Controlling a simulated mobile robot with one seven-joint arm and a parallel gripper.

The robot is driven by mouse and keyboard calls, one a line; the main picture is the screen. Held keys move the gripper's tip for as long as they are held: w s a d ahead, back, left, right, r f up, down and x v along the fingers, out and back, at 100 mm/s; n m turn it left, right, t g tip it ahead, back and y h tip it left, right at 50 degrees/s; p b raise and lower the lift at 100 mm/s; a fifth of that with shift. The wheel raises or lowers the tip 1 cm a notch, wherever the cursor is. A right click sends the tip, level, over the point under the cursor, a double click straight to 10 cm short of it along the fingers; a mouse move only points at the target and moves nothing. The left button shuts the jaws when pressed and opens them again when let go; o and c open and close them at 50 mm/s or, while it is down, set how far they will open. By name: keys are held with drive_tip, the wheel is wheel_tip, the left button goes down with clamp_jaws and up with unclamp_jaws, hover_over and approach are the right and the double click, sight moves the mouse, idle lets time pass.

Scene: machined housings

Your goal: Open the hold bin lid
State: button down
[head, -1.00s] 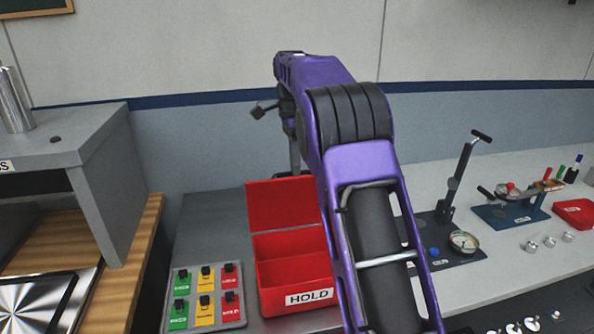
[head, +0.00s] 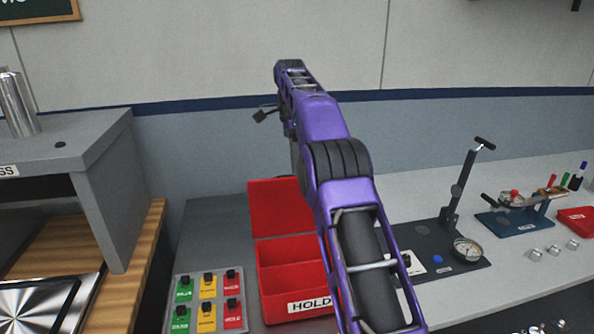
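The red hold bin (head: 289,279) stands on the grey bench, with a white HOLD label (head: 310,305) on its front. Its red lid (head: 278,207) stands raised at the back edge, leaning away, and the inside of the bin shows. My purple arm crosses in front of the bin's right side and hides part of the lid and bin. My gripper (head: 294,157) is mostly hidden behind the arm, above and behind the raised lid in the picture. Its fingers cannot be made out, and I cannot tell whether it touches the lid.
A panel of green, yellow and red tags (head: 209,300) lies left of the bin. A grey cabinet (head: 110,190) stands further left. Right of my arm are a dark fixture with a gauge (head: 467,250), a blue fixture (head: 512,223) and a red tray (head: 576,221).

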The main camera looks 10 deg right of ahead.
drive_tip(key=shift+f, duration=0.35)
